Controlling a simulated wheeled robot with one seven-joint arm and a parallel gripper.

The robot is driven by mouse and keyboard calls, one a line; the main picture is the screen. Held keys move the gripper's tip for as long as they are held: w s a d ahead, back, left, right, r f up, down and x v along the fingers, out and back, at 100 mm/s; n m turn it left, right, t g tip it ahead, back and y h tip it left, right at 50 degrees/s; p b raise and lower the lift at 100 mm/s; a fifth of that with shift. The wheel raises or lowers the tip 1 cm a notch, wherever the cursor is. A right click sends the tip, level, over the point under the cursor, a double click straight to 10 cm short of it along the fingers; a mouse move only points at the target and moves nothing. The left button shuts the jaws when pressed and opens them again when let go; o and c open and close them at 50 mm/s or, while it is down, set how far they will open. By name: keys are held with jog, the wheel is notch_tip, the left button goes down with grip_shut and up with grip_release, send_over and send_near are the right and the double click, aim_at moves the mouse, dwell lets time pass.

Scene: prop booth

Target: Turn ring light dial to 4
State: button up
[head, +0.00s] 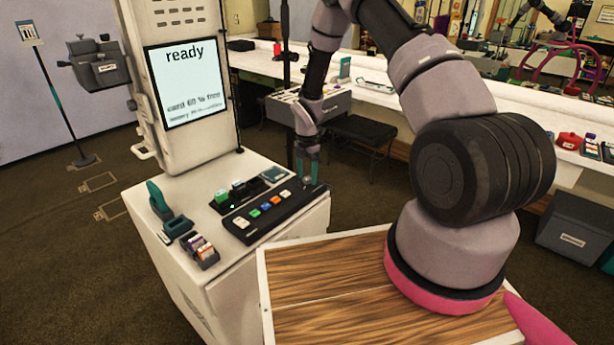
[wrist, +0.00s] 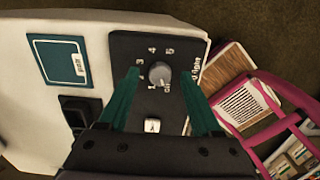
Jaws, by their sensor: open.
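The ring light dial (wrist: 159,74) is a round grey knob on a black panel (wrist: 140,42) in the wrist view. Numbers are printed around it, with 4 above and slightly left, 5 above right, 1 below left and "off" below right. A small pale mark on the knob seems to face down toward "off", but it is too small to be sure. My gripper (wrist: 160,80) is open, with one teal finger on each side of the knob and a gap on both sides. In the head view my gripper (head: 308,174) is over the panel's far right end, and the dial is mostly hidden.
The control panel (head: 262,226) carries several coloured buttons on a white cabinet (head: 275,248). A screen (head: 182,92) above reads "ready". A teal card pad (wrist: 62,60) and a dark slot lie left of the dial in the wrist view. A pink-framed holder (wrist: 262,128) is at right, beyond the cabinet.

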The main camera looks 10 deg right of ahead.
jog(key=shift+f, duration=0.25)
grip_shut()
